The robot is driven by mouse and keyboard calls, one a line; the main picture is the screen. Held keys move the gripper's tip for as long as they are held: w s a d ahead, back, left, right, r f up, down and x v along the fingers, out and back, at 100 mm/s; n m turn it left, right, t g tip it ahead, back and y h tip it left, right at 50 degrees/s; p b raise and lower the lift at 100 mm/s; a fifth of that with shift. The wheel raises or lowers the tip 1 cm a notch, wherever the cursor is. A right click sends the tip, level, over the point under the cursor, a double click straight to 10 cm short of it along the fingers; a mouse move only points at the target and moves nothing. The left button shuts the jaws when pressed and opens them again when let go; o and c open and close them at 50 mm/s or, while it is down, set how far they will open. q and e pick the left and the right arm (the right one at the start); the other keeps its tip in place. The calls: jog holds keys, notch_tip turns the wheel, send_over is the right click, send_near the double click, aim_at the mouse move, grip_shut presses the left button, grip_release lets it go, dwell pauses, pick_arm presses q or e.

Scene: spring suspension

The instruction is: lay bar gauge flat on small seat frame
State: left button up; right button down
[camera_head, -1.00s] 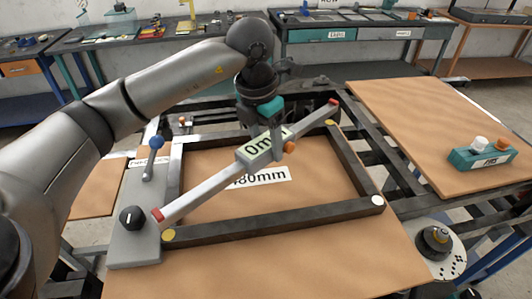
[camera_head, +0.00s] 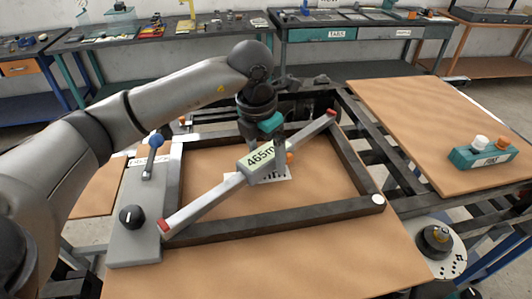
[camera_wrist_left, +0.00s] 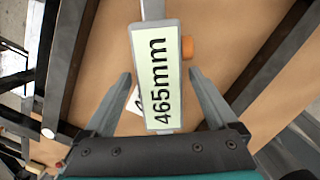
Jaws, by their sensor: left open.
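The bar gauge (camera_head: 205,205), a grey bar with red ends and a pale display reading 465mm, lies diagonally across the small seat frame (camera_head: 290,221), a dark rectangular frame. Its red ends are at the near-left and far-right corners and appear to rest on them. My left gripper (camera_head: 272,148) is above the gauge's middle, pointing down. In the left wrist view my gripper (camera_wrist_left: 160,75) is open, with one finger on each side of the display block (camera_wrist_left: 158,80), and visible gaps beside it. My right gripper is not in view.
A grey plate with a black knob (camera_head: 131,217) and a blue-topped lever (camera_head: 154,155) borders the frame's left side. A teal block with two knobs (camera_head: 483,154) sits on the right board. A round disc with a dark knob (camera_head: 437,241) is at lower right. The board's front is bare.

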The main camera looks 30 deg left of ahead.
aim_at(260, 157)
pick_arm(q)
jog(key=shift+r, duration=0.1)
notch_tip(260, 157, up, 12)
jog(key=s, duration=0.1)
jog(key=shift+s+a, duration=0.3)
jog(key=shift+s, duration=0.05)
jog(key=shift+d, duration=0.1)
dwell(0.4)
